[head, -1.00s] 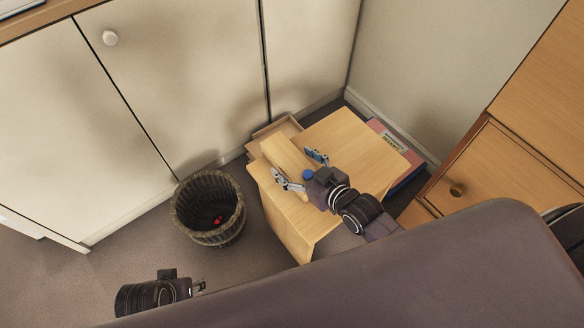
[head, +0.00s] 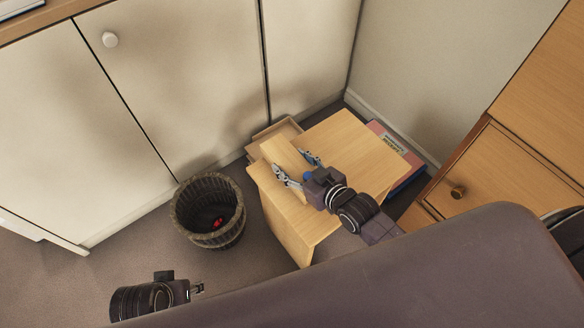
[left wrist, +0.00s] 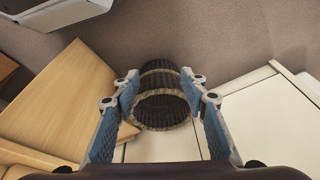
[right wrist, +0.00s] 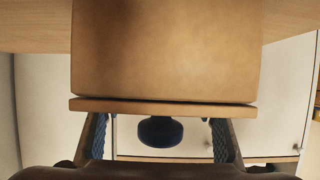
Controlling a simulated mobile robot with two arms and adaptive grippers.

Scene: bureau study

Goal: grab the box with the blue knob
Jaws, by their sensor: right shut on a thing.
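The light wooden box (head: 284,153) is on the small wooden table in the head view. In the right wrist view, its body (right wrist: 165,50) fills the upper middle, with a lid-like edge and a dark blue knob (right wrist: 160,131) facing me. The palm hides most of the knob in the head view. My left gripper (left wrist: 160,84) is open and empty, far from the box, at the lower left of the head view (head: 198,289).
The small wooden table (head: 350,150) stands in the corner by white cabinets (head: 180,70). A dark wicker basket (head: 208,210) with something red inside stands left of it. Folders (head: 395,150) are behind the table at right. A wooden cabinet (head: 520,190) is at the right.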

